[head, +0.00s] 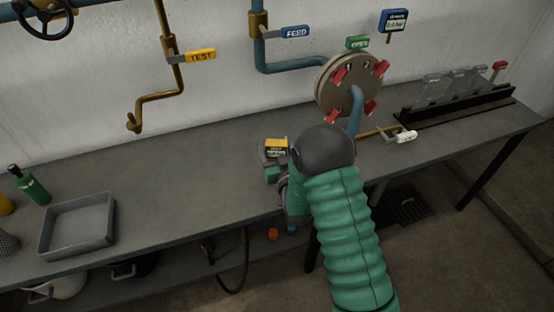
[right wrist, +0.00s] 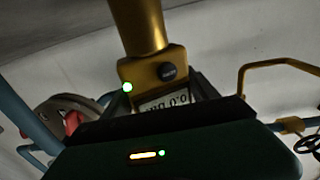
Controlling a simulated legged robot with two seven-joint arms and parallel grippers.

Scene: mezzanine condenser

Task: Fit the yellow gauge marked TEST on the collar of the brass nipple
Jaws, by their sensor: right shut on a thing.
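My left gripper is out of view.
A grey tray (head: 76,224) and a green bottle (head: 32,187) stand at the left of the bench. The bench between tray and gauge is clear.

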